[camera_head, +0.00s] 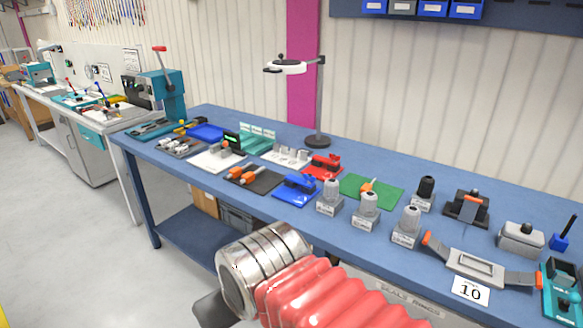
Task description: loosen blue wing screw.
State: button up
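I cannot make out a blue wing screw for certain. A blue fixture (297,189) sits on the blue workbench (195,172) near its front edge, at the middle. A small blue part with an upright dark blue stick (563,238) stands at the far right of the bench. My arm, with red bellows and a ribbed metal cylinder, rises at the bottom centre in front of the bench. No gripper fingers show, so I cannot see what they hold or whether they touch anything.
Grey knobbed blocks (367,210), a red fixture (323,166), a green board (370,191) and orange-handled parts (250,176) crowd the bench. A lamp (318,105) stands behind them. A teal press (158,88) stands at the left end. The left floor is clear.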

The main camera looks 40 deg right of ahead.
aim_at(312, 179)
jog(key=z, duration=0.25)
jog(key=i, duration=1.2)
jog(key=z, duration=0.45)
